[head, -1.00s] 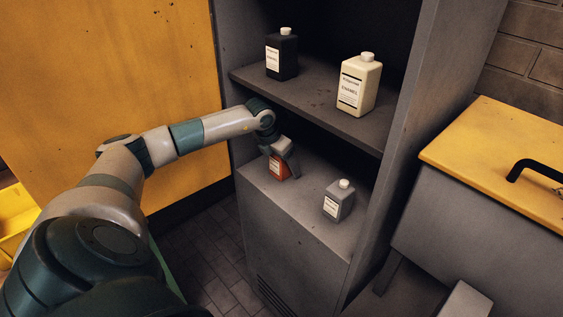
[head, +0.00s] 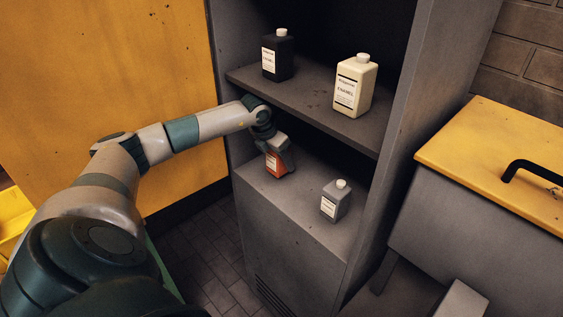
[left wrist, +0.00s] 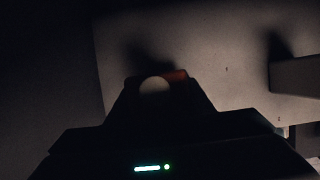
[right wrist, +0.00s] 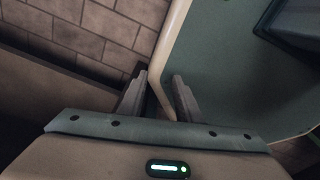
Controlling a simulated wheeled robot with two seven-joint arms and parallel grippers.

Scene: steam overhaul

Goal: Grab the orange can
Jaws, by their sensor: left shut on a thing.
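The orange can (head: 275,164) is at the left of the cabinet's lower shelf, with a white label on its front. My left gripper (head: 281,152) reaches down from above and is shut on it, hiding its top. I cannot tell whether its base touches the shelf. In the dark left wrist view, the can's pale round cap (left wrist: 155,86) and a strip of orange show between the fingers. My right gripper (right wrist: 159,98) is open and empty in the right wrist view.
A grey can (head: 335,203) stands right of the orange can on the lower shelf. A black bottle (head: 278,56) and a cream bottle (head: 353,88) stand on the upper shelf (head: 310,104), close above my left wrist. A yellow-topped bin (head: 490,150) is at the right.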

